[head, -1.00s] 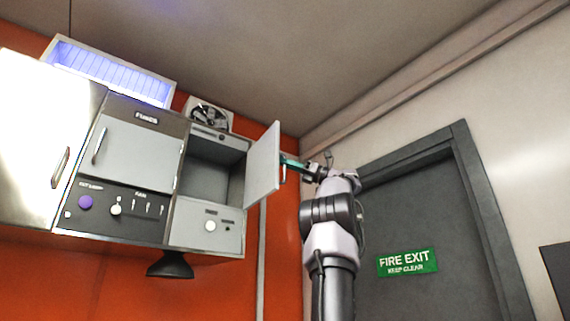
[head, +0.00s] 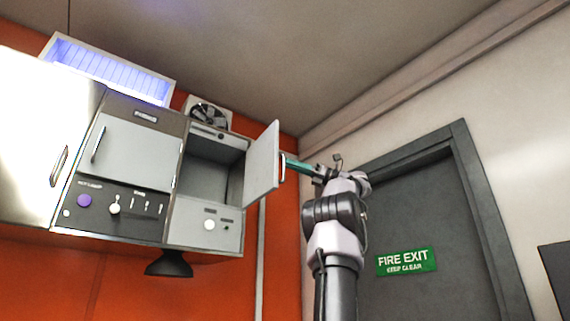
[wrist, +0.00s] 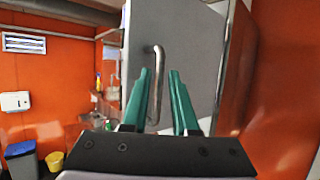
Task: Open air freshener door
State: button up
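The air freshener door (head: 263,163) is a grey panel swung wide open at the right side of the wall unit's right cabinet (head: 206,230), whose empty grey inside shows. Its metal bar handle (head: 283,168) is on the face turned toward my arm. In the wrist view, the door (wrist: 196,45) fills the middle and the handle (wrist: 156,72) shows upright between my green fingers. My gripper (head: 289,163) is at the handle. In the wrist view, the fingers (wrist: 159,78) are apart, with gaps beside the handle. I cannot tell whether either one touches it.
Left of the open cabinet is a shut grey door (head: 135,157) above a dark control panel. A fan (head: 208,116) sits on top. A black funnel-shaped part (head: 169,265) hangs below. A dark door with a fire exit sign (head: 406,261) is at right, behind my arm.

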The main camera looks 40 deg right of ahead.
jog(key=v, duration=0.7)
jog(key=shift+f, duration=0.1)
jog(key=shift+s, duration=0.1)
